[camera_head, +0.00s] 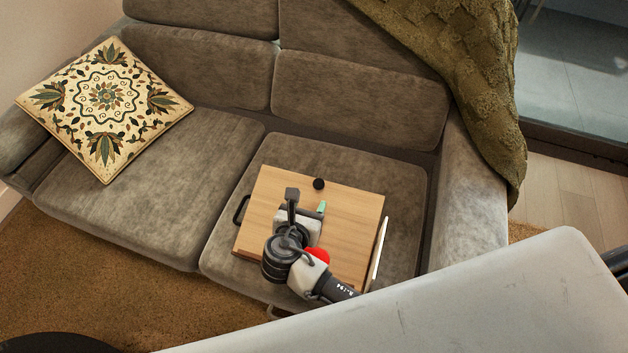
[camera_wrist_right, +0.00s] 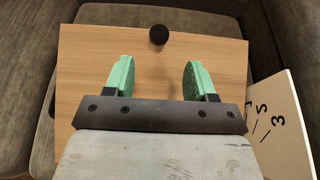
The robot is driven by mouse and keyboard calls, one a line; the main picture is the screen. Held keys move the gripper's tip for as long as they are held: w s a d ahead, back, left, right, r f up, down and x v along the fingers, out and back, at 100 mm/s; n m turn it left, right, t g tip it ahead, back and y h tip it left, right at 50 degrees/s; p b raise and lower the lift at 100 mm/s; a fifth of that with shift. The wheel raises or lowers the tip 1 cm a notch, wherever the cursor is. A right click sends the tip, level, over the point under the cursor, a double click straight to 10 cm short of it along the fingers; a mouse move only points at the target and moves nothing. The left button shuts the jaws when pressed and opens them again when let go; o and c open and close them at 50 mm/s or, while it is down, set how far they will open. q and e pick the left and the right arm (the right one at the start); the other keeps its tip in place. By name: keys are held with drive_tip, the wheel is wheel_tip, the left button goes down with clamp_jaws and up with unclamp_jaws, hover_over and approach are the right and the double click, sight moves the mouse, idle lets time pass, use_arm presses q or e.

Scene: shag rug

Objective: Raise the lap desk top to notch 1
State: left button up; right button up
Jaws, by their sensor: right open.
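The lap desk has a light wooden top (camera_head: 350,215) and lies on the right sofa seat; the top also fills much of the right wrist view (camera_wrist_right: 220,60). A black round knob (camera_head: 319,184) is near its far edge, and it shows beyond the fingers in the wrist view (camera_wrist_right: 158,34). A pale panel (camera_head: 377,248) stands at the desk's right side; the wrist view shows dashes and numbers such as 5 and 3 on it (camera_wrist_right: 285,110). My right gripper (camera_wrist_right: 158,76), with green fingers, is open and empty above the top, short of the knob. My left gripper is out of view.
The desk rests on the grey-brown sofa seat (camera_head: 410,190). A black loop handle (camera_head: 240,208) is at its left side. A patterned cushion (camera_head: 105,105) lies on the left seat. A green blanket (camera_head: 480,70) hangs over the right armrest. A brown rug (camera_head: 110,280) covers the floor.

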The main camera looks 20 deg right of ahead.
sight(318, 185)
drive_tip(key=b+x, duration=0.1)
drive_tip(key=x, duration=0.5)
drive_tip(key=shift+w+d+f, duration=0.1)
drive_tip(key=shift+w+f, duration=0.15)
drive_tip(key=shift+b+x, duration=0.3)
drive_tip(key=shift+x, duration=0.55)
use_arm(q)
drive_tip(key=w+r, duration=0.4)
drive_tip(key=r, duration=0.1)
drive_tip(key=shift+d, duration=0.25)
use_arm(e)
drive_tip(key=shift+r, duration=0.1)
drive_tip(key=shift+c, duration=1.1)
clamp_jaws()
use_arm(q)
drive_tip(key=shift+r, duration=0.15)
